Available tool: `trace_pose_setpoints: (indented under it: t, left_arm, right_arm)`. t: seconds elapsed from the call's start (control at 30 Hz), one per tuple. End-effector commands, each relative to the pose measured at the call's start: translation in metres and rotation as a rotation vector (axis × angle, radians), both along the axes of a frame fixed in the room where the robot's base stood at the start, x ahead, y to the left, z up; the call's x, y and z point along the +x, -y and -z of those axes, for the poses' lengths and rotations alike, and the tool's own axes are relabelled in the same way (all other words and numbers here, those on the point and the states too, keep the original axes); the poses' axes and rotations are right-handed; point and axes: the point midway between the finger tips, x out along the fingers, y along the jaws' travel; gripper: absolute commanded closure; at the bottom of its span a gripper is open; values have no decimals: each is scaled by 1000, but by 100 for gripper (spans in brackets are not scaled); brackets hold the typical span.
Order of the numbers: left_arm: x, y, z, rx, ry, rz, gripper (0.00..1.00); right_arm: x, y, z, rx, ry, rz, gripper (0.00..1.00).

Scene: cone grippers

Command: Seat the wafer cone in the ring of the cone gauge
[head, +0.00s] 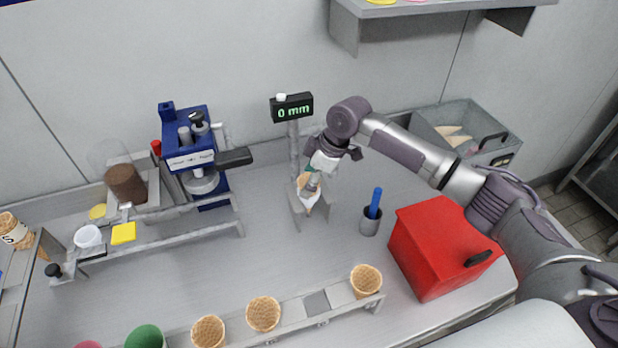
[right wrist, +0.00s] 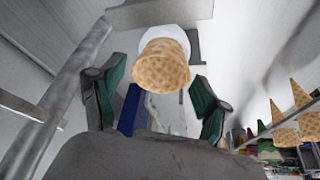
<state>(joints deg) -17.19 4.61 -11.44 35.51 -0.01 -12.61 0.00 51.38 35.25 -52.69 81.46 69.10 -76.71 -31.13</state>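The cone gauge (head: 292,108) stands at the back middle of the counter, its display on a post reading 0 mm. My right gripper (head: 312,181) is in front of the post, just above the gauge's lower stand. In the right wrist view, the wafer cone (right wrist: 160,72) is between the green finger pads, with gaps to both; the gripper (right wrist: 158,75) looks open. A white band shows around the cone's far part. In the head view my gripper partly covers the cone, and the ring is hidden, so I cannot tell how it sits. My left gripper is out of view.
A red box (head: 440,247) and a cup with a blue handle (head: 370,222) stand right of the gauge. A front rack (head: 317,302) holds several cones and has an empty place. A blue machine (head: 187,140) stands to the left. The counter between is clear.

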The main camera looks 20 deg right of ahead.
Motion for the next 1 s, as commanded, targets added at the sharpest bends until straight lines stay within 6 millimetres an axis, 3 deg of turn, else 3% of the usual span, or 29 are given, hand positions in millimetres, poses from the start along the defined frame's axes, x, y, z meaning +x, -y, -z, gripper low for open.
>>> trace_pose_setpoints:
  t: [0.47,1.0]
  left_arm:
    - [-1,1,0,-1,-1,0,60]
    - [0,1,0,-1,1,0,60]
  right_arm:
    - [-1,4,-9,-1,2,1,13]
    - [-18,38,-101,-1,2,1,13]
